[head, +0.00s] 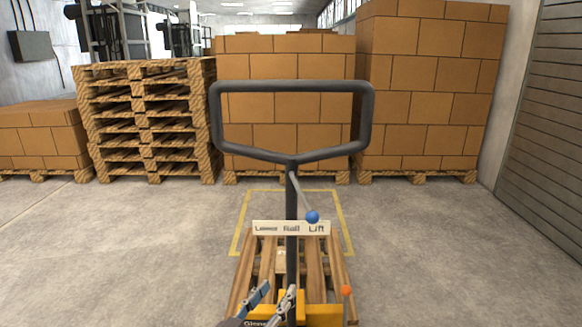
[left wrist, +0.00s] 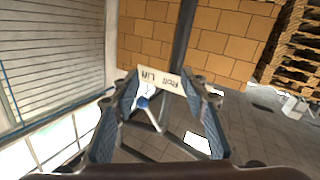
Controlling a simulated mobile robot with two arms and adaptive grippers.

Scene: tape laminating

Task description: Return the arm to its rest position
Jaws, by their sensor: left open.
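My left gripper (head: 277,290) is low in the middle of the head view, in front of the pallet jack's base and beside its dark post. Its two fingers stand apart and hold nothing. In the left wrist view the fingers (left wrist: 163,88) are spread on either side, with a blue lever knob (left wrist: 143,102) and the sign between them, farther off. The blue knob also shows in the head view (head: 312,217), beside the post and above my gripper. The dark handle loop (head: 292,86) stands upright. My right gripper is not in view.
A sign (head: 290,228) reading "Lower Roll Lift" is at the post. A wooden pallet (head: 246,268) lies beyond the yellow jack base. Stacked pallets (head: 150,120) and boxes (head: 430,90) line the back. A yellow floor outline surrounds the pallet's far end. The floor either side is clear.

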